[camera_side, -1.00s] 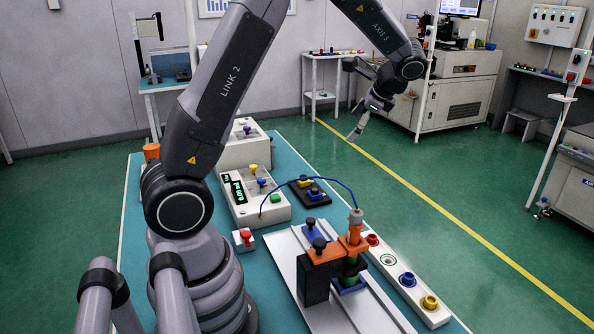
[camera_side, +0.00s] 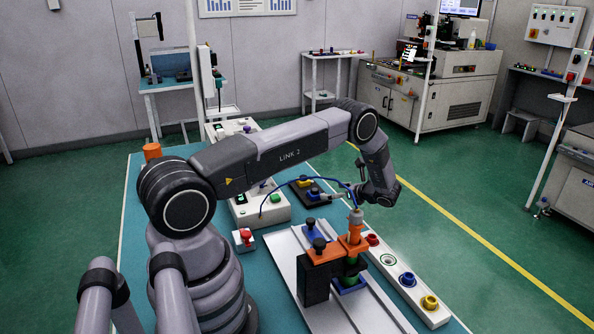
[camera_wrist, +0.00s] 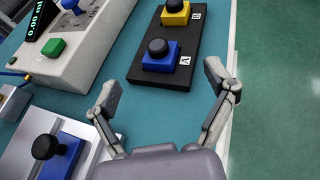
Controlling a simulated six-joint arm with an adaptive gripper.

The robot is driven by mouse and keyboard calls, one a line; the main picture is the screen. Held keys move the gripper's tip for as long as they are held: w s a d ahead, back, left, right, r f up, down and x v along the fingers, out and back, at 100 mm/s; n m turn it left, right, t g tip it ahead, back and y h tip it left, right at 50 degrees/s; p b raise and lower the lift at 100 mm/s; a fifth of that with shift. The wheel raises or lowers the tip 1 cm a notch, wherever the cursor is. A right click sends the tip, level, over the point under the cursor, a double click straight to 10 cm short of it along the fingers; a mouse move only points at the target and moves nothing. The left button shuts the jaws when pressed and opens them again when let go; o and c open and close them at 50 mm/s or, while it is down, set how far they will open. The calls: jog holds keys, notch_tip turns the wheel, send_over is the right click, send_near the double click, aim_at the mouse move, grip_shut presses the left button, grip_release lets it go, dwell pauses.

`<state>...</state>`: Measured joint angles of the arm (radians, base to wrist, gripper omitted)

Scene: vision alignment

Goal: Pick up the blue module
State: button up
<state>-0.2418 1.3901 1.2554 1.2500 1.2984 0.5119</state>
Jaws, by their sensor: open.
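A blue module (camera_wrist: 160,56) with a black knob sits on the black plate (camera_wrist: 183,77) beside the letter A in the wrist view. In the side view this blue module (camera_side: 314,193) shows small beside my gripper (camera_side: 338,194). My gripper's fingers (camera_wrist: 163,88) are spread apart and empty, with the module ahead of them and between their directions. Another blue module (camera_wrist: 72,150) with a black knob sits on the pale rail at lower left in the wrist view. It also shows in the side view (camera_side: 309,238).
A yellow module (camera_wrist: 175,14) sits beside the letter B on the plate. A white control box (camera_side: 262,209) stands left of the plate. An orange and black fixture (camera_side: 322,262) with a blue cable (camera_side: 325,179) stands nearby. Green floor lies to the right.

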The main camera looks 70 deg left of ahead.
aim_at(318, 192)
jog(key=x, duration=0.8)
jog(key=shift+d+f, duration=0.1)
jog(key=shift+f, duration=0.2)
jog(key=c, duration=1.3)
jog(key=shift+d, duration=0.1)
